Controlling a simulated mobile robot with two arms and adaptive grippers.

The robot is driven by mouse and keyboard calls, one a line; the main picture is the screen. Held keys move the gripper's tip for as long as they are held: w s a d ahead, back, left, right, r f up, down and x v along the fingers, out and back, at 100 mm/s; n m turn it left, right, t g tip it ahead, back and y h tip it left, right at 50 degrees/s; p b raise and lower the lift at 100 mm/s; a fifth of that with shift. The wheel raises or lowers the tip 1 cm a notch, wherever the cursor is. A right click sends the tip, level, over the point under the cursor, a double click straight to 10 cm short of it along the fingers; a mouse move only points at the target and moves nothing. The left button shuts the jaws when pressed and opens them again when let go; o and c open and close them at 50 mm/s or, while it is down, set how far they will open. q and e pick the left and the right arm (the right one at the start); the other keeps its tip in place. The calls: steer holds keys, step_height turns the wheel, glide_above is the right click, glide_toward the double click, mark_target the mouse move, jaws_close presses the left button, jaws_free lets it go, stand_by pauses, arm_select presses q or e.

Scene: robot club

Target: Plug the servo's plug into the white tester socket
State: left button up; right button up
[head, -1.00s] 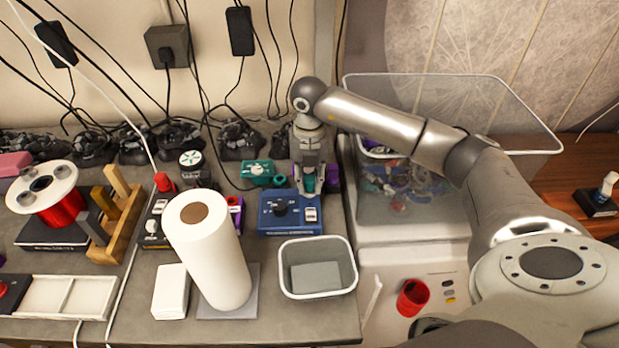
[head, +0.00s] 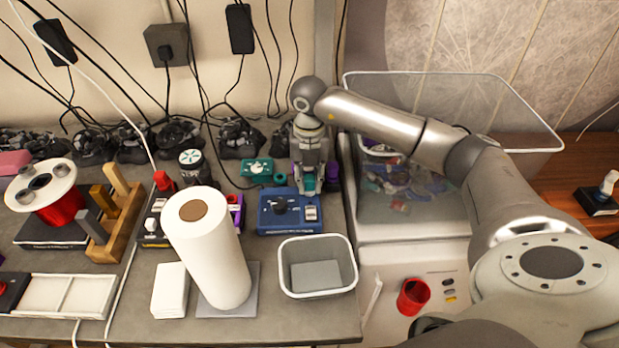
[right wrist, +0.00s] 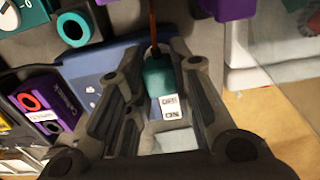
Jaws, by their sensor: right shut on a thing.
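My right gripper (head: 307,186) points down at the right edge of the blue tester (head: 289,222). It is shut on a teal plug (right wrist: 158,76), whose orange-brown cable shows beyond it in the right wrist view. A white OFF/ON switch (head: 310,213) sits on the tester's right part, close to the plug. A pale patch (right wrist: 165,140) shows below the switch in the wrist view; I cannot tell if it is the white socket, or whether the plug touches any socket. A teal box (head: 257,167), perhaps the servo, lies behind the tester. My left gripper is out of view.
A grey bin (head: 318,289) stands in front of the tester. A tall white paper roll (head: 213,257) stands at left of it. A clear tub (head: 440,100) of parts is at right, with a red cup (head: 412,297) nearer. Cables hang behind the table.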

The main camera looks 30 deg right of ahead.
steer(key=shift+f, duration=0.2)
stand_by(0.6)
steer(key=o, duration=1)
steer(key=shift+o, duration=0.2)
step_height(320, 180, up, 12)
